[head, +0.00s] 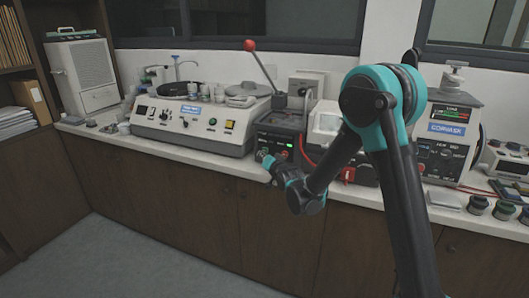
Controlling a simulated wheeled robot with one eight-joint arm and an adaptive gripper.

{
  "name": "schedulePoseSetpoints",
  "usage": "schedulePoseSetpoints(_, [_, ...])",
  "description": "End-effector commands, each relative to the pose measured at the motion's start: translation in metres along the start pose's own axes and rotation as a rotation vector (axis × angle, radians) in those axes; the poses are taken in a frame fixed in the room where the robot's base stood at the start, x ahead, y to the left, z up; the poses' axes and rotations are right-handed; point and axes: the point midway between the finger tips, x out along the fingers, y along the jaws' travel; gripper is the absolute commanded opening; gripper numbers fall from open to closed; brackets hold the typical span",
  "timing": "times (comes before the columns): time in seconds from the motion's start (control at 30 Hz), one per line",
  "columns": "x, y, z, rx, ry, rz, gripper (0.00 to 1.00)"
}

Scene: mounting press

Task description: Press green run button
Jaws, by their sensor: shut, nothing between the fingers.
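The mounting press (283,127) is a dark box on the counter, with a lever ending in a red ball (250,45) leaning up to the left. A small bright green patch (289,146) shows on its front panel; I cannot tell whether this is the run button or a display. My gripper (264,156) is at the lower left of the press's front, left of and slightly below the green patch. It looks shut and empty. It hides part of the panel, and I cannot tell whether it touches it.
A wide cream polishing machine (193,124) stands left of the press. A white-fronted device (328,122) and red cables stand close on its right, partly behind my arm. A Coriwask-like labelled machine (449,140) is farther right. Open floor lies before the cabinets.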

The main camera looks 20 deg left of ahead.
Motion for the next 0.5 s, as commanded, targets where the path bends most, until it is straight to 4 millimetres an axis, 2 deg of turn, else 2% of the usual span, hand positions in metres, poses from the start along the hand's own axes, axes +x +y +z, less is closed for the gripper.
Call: schedulePoseSetpoints(0.5, [-0.031, -0.023, 0.023, -0.002, -0.001, -0.001, 0.00])
